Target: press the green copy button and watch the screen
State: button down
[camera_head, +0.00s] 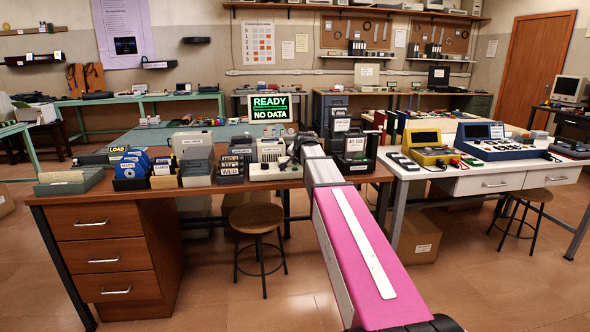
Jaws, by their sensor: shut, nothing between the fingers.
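My arm reaches forward over the desk. My gripper (286,163) is small and dark at its far end, shut and empty, close to a light grey device (262,172) on the desk. I cannot make out the green copy button. It may be hidden by my gripper or too small to tell. I cannot tell whether my gripper touches the device.
The brown desk (224,188) holds blue disks (132,166) in a box, a card tray (68,182) and labelled boxes on the left. Black drives (354,150) stand just right of my arm. A white table (460,183) with blue and yellow devices adjoins it. A stool (256,218) stands in front.

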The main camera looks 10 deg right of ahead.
aim_at(297, 168)
jog(key=shift+f, duration=0.4)
dwell(0.5)
jog(key=shift+r, duration=0.8)
jog(key=shift+r, duration=0.1)
jog(key=shift+r, duration=2.4)
jog(key=shift+s, duration=0.1)
